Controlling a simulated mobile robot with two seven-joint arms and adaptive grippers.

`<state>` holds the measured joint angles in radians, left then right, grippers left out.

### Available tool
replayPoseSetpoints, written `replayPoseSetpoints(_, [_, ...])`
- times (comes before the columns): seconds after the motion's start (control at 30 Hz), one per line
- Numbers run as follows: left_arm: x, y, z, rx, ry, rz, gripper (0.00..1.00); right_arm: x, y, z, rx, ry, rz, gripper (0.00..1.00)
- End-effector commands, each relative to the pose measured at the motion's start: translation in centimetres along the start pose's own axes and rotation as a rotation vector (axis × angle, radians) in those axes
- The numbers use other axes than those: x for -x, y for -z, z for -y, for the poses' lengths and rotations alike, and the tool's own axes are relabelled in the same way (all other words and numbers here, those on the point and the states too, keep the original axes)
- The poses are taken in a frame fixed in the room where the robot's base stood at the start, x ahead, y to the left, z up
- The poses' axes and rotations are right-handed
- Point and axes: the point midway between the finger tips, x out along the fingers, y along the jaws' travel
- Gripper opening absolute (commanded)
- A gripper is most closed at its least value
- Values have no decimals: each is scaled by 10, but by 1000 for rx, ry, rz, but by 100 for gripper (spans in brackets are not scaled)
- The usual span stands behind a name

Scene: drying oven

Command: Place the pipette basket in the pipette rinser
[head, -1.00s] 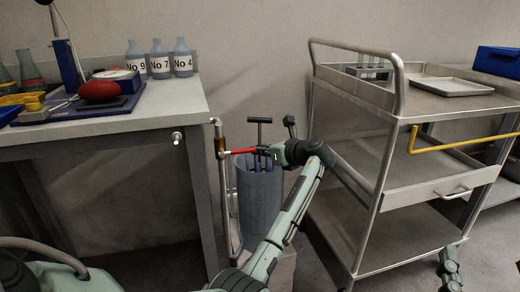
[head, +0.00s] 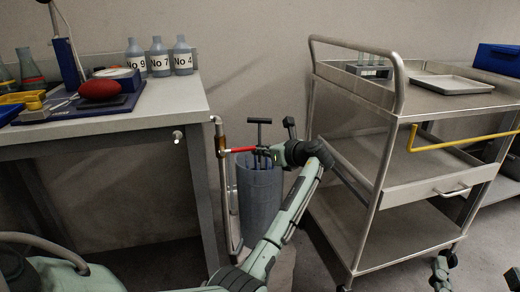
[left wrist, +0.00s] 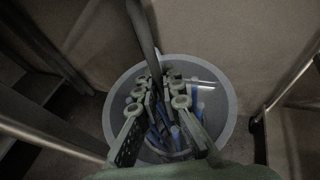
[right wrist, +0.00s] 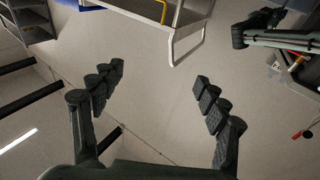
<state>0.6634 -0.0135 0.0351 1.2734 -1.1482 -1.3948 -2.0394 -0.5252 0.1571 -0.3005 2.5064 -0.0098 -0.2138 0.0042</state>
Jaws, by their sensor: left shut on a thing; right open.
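The pipette rinser (head: 259,205) is a tall grey-blue cylinder on the floor between the bench and the cart. The pipette basket (head: 258,121) shows by its dark T-shaped handle, which stands upright above the rinser's mouth. My left gripper (head: 262,157) is shut on the basket's handle at the mouth. In the left wrist view, my left gripper (left wrist: 163,88) is over the round rinser opening (left wrist: 230,108), with blue pipettes (left wrist: 176,136) between and below its fingers. The basket's lower part is hidden. My right gripper (right wrist: 160,98) is open and empty, and appears at the lower right of the head view (head: 444,263).
A pipe with a red valve handle (head: 240,150) stands just left of the rinser. The bench (head: 110,125) with bottles (head: 160,58) is on the left. The metal cart (head: 415,240) is close on the right, with a tray (head: 450,84) on top. Bare floor lies around the rinser.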

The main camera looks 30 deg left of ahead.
Motion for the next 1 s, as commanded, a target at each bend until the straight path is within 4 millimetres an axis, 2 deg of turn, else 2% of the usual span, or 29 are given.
replayPoseSetpoints(0.1, [0, -2, 0, 1, 1, 3, 0, 0, -3, -2, 2, -3, 12, 75])
replayPoseSetpoints(0.13, [0, 0, 0, 0, 0, 0, 8, 0, -3, -2, 2, -3, 13, 75])
replayPoseSetpoints(0.3, [0, 0, 0, 0, 0, 0, 27, 0, -2, -2, 2, -4, 10, 75])
replayPoseSetpoints(0.67, [0, -1, 0, 1, 1, 1, 27, 1, 0, -1, -1, -3, -6, 75])
replayPoseSetpoints(0.77, [1, -2, 0, 2, 1, 1, 27, 1, 10, 4, -15, 2, -65, 75])
replayPoseSetpoints(0.93, [3, -9, 0, 2, 0, 1, 27, 5, 40, 11, -35, 16, -229, 75])
replayPoseSetpoints(0.97, [8, -12, 1, 2, 2, 0, 27, 5, 44, 12, -36, 18, -237, 75])
replayPoseSetpoints(1.0, [20, -13, 1, 0, 3, 0, 27, 3, 40, 11, -33, 17, -196, 75])
